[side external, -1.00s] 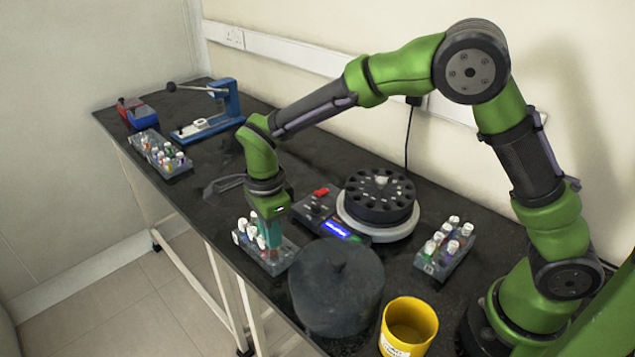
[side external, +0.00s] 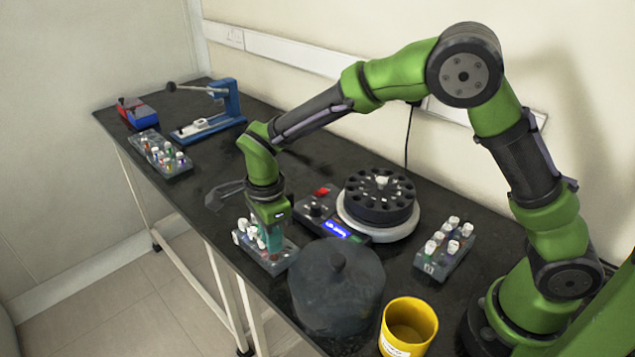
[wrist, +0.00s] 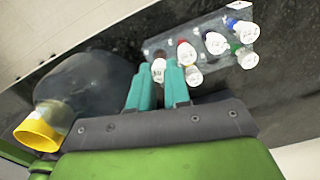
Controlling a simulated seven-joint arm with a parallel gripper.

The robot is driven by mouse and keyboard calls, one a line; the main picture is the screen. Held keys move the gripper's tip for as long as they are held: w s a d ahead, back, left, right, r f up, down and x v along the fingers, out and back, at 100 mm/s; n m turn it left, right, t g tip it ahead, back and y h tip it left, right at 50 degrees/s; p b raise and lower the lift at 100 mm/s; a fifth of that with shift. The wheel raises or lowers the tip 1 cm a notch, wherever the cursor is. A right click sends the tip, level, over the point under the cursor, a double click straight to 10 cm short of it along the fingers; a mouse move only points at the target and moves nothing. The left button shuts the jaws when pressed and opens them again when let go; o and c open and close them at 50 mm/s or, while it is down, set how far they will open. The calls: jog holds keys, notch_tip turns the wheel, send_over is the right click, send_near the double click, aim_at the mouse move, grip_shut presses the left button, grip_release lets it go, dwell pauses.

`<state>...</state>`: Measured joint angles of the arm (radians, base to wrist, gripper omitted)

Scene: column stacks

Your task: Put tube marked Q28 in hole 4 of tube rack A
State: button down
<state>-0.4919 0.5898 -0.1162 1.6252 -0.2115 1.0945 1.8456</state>
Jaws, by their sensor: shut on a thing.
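My gripper (side external: 268,240) is over the near-middle tube rack (side external: 277,262). Its teal fingers (wrist: 161,88) are shut on a white-capped tube (wrist: 158,68) at the edge of that rack in the wrist view. How deep the tube sits in the rack is hidden. Other white-capped tubes with coloured bands stand in this rack, which also shows in the wrist view (wrist: 220,68). A second rack (side external: 430,266) stands at the right, and a third (side external: 175,170) at the far left, both with capped tubes. I cannot read Q28, the rack letters or the hole numbers.
A dark centrifuge lid (side external: 335,290) stands close to the right of the gripper. Behind are a control box (side external: 318,212) with a lit display and a round black rotor (side external: 380,195). A yellow cup (side external: 410,325) is at front right; a blue stand (side external: 225,110) is far left.

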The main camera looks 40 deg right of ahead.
jog(key=shift+f, duration=0.6)
jog(key=c, duration=0.7)
grip_release()
jog(key=shift+r, duration=0.15)
jog(key=shift+r, duration=2.9)
